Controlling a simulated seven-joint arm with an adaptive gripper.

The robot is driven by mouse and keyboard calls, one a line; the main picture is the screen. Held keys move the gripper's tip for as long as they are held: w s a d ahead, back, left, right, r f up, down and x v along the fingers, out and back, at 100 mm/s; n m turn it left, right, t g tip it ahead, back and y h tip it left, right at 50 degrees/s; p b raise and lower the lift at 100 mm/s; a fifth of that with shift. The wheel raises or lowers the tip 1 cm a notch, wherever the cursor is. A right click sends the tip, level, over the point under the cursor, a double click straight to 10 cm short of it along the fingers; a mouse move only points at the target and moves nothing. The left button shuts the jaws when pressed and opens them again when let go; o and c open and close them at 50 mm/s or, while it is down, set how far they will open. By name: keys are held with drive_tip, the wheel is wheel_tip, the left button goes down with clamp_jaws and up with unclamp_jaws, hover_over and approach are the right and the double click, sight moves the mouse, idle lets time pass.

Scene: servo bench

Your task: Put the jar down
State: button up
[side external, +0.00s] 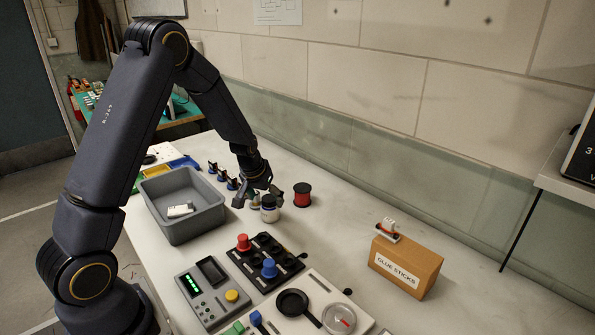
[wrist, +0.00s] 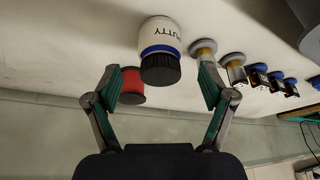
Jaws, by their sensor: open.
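The jar (wrist: 160,40) is white with a blue band, a dark ribbed lid and lettering that reads "UTTY". In the side external view the jar (side external: 269,213) stands upright on the bench, right below my gripper (side external: 259,202). In the wrist view my gripper (wrist: 163,88) is open, with one finger on each side of the jar and a gap between each finger and it. The jar's lid end points toward my palm. The fingers hold nothing.
A red spool (side external: 302,194) stands just right of the jar; it shows behind one finger in the wrist view (wrist: 132,86). Several small servos (side external: 224,176) stand to the left. A grey bin (side external: 183,208), a black socket tray (side external: 265,262) and a glue sticks box (side external: 405,264) are nearby.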

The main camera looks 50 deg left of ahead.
drive_tip(key=s+d+r+m+h, duration=0.1)
drive_tip(key=s+d+r, duration=0.3)
drive_tip(key=r, duration=0.2)
drive_tip(key=s+d+r+m+t, duration=0.1)
drive_tip(key=s+d+r, duration=0.25)
drive_tip(key=r, duration=0.25)
drive_tip(key=s+d+r+m+h, duration=0.1)
drive_tip(key=s+d+r, duration=0.3)
drive_tip(key=r, duration=0.2)
drive_tip(key=s+d+r+m, duration=0.1)
drive_tip(key=s+d, duration=0.2)
drive_tip(key=s, duration=0.3)
drive_tip(key=s+d+r+m, duration=0.1)
drive_tip(key=s+d+r, duration=0.1)
drive_tip(key=s, duration=0.4)
drive_tip(key=shift+d+r+t, duration=0.25)
drive_tip(key=shift+d+t, duration=0.05)
drive_tip(key=shift+d, duration=0.15)
